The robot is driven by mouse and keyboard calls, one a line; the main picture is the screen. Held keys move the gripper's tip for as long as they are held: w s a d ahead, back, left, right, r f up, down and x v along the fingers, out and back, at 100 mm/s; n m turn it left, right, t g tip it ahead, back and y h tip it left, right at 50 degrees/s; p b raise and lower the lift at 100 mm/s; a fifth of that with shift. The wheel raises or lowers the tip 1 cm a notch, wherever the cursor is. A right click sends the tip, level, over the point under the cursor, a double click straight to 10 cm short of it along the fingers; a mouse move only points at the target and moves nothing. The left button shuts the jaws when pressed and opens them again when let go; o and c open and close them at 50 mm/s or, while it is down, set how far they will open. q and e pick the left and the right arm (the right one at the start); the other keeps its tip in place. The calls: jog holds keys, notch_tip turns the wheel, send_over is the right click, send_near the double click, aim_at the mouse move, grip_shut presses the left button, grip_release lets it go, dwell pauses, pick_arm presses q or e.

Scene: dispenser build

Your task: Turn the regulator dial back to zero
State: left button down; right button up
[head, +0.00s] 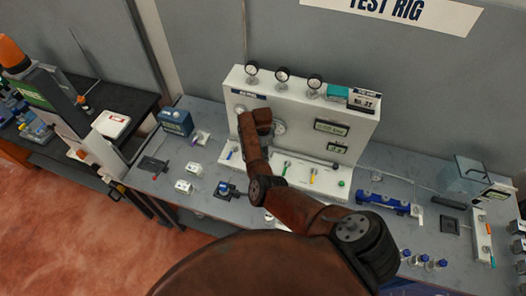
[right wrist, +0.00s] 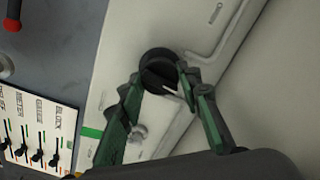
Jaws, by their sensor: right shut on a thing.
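The regulator dial (right wrist: 157,64), a round black knob, sticks out from the white panel in the right wrist view. My right gripper (right wrist: 160,82) has its two green-and-black fingers on either side of the dial, shut on it. In the head view my right arm reaches across the bench to the left part of the white test rig panel (head: 350,112). There the arm hides the dial and most of the gripper. I cannot read the dial's setting. My left gripper is in neither view.
Gauges (head: 283,74) stand along the rig's top, and a round gauge (head: 279,128) sits on its face beside my arm. Coloured valve handles (head: 287,167) line the rig's base. A blue box (head: 176,121) and white blocks (head: 183,187) are on the bench to the left.

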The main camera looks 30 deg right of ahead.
jog(key=n+p, duration=0.1)
jog(key=n, duration=0.2)
jog(key=shift+r+n, duration=0.1)
jog(key=shift+n, duration=0.3)
jog(key=n, duration=0.3)
jog(key=shift+n, duration=0.3)
jog(key=n, duration=0.3)
jog(key=shift+n, duration=0.4)
jog(key=n, duration=0.3)
jog(key=shift+n, duration=0.3)
jog(key=n, duration=0.3)
jog(key=shift+n, duration=0.3)
jog(key=n, duration=0.3)
jog(key=shift+n, duration=0.3)
jog(key=n, duration=0.6)
jog(key=shift+w, duration=0.1)
jog(key=shift+n, duration=0.4)
